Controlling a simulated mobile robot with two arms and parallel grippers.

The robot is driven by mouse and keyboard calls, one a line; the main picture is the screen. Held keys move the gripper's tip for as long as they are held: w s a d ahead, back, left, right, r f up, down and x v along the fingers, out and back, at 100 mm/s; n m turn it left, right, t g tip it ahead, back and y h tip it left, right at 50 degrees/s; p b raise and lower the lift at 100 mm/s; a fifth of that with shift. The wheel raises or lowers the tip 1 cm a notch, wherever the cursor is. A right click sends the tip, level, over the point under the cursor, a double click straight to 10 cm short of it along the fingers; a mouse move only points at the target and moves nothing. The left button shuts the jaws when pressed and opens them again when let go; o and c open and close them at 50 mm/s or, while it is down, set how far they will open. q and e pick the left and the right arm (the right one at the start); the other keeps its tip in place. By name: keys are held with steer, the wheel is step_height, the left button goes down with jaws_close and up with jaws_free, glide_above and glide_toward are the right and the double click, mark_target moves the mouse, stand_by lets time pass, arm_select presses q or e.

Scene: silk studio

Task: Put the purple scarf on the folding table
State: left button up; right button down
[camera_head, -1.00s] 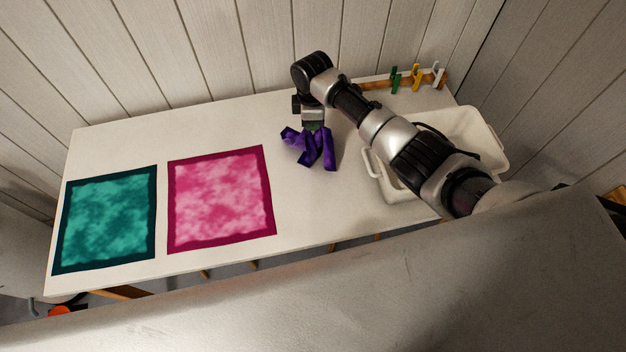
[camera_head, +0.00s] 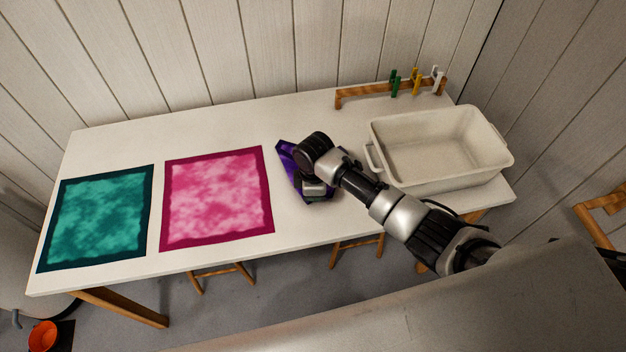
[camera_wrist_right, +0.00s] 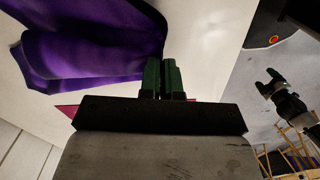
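The purple scarf (camera_head: 288,161) lies bunched at the middle of the white table (camera_head: 215,288), right of the pink cloth, partly hidden under my right wrist. In the right wrist view the scarf (camera_wrist_right: 85,50) reaches the fingertips. My right gripper (camera_head: 314,196) points down at it; its green fingers (camera_wrist_right: 162,62) are close together, with the scarf's edge at them. The grip itself is mostly hidden. My left gripper (camera_wrist_right: 267,82) shows small at the right of the wrist view, off the table, with its two dark fingers apart and empty.
A pink cloth (camera_head: 216,198) and a teal cloth (camera_head: 100,217) lie flat on the left half. An empty white tub (camera_head: 440,152) stands at the right. A wooden rack (camera_head: 365,93) with clips is at the back. Stools stand below the front edge.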

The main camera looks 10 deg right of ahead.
arm_select(q)
steer(key=shift+s+a+f+b, duration=0.1)
steer(key=shift+s+f+b, duration=0.25)
steer(key=shift+s+f, duration=0.2)
arm_select(e)
steer(key=shift+s+a+f, duration=0.25)
steer(key=shift+s+f, duration=0.7)
steer(key=shift+s, duration=0.1)
steer(key=c, duration=0.9)
jaws_free()
